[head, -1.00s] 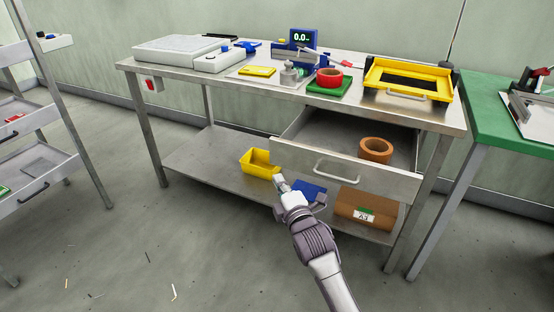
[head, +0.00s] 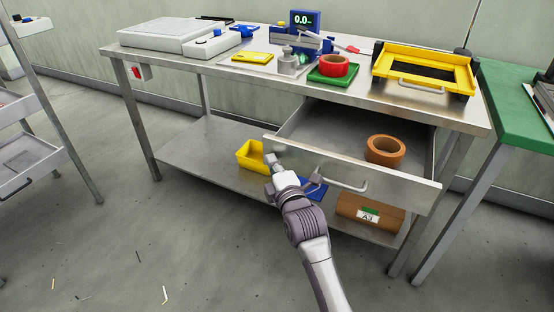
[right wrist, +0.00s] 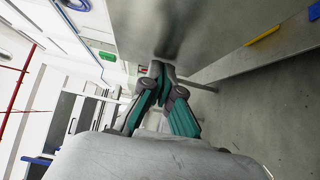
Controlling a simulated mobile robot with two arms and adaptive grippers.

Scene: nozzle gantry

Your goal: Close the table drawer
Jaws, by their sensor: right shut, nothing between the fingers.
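The table drawer (head: 408,190) stands pulled out from under the steel table's right half. Its bar handle (head: 345,184) is on the front panel, and a brown tape roll (head: 385,151) lies inside. My right gripper (head: 270,159) is shut and empty, at the left part of the drawer front, left of the handle. In the right wrist view the shut fingertips (right wrist: 160,68) point at a grey metal panel (right wrist: 190,28), very close to it. I cannot tell whether they touch it. My left gripper is not in view.
On the lower shelf (head: 195,160) are a yellow bin (head: 250,155), a blue item and a cardboard box (head: 365,214). The tabletop holds a yellow frame (head: 424,66) and a red roll (head: 333,66). A green table (head: 510,105) stands right.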

